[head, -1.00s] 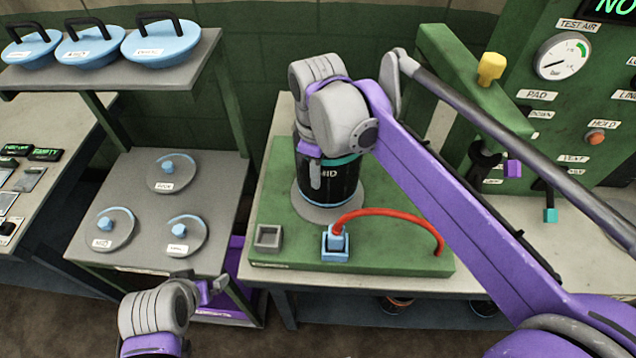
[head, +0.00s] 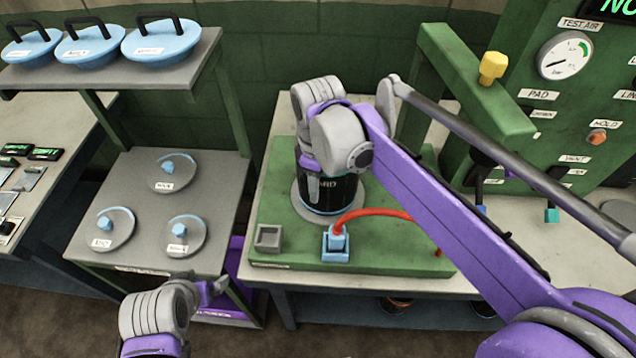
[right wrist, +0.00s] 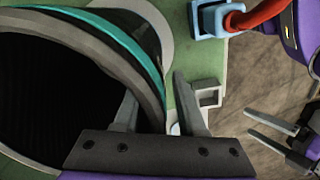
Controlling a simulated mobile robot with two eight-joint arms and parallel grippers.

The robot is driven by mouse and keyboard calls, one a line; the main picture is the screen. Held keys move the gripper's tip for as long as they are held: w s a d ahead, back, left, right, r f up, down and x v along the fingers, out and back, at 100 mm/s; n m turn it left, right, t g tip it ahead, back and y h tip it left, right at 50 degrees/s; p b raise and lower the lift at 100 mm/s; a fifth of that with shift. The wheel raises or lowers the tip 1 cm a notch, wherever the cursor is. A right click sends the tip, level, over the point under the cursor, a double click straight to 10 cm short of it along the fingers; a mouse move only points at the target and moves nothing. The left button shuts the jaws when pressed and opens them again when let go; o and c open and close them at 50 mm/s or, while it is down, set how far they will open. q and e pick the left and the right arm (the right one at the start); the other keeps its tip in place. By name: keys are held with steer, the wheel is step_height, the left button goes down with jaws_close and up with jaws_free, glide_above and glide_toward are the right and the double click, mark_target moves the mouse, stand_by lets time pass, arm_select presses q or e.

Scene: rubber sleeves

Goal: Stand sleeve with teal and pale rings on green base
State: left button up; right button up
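The black sleeve (head: 345,191) stands upright over the round grey plate (head: 302,203) on the green base (head: 385,257). A teal ring shows near its top in the right wrist view (right wrist: 135,38), and a light blue ring shows at its foot. My right gripper (right wrist: 155,85) is at the sleeve's rim, one finger inside the dark opening and one outside. A gap shows between the outer finger and the wall. My right gripper's links hide the sleeve's top in the head view. My left gripper (head: 212,290) is low at left; its fingers stand apart, empty, in the right wrist view (right wrist: 270,128).
A red hose (head: 375,213) rises from a blue fitting (head: 335,245) on the base, beside a small grey socket (head: 268,238). A green panel with a gauge (head: 565,56) stands at right. A grey rack with lids (head: 110,258) stands at left.

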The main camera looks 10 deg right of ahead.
step_height(320, 180, up, 12)
steer(key=shift+r+p, duration=0.15)
steer(key=shift+p, duration=0.3)
stand_by(0.4)
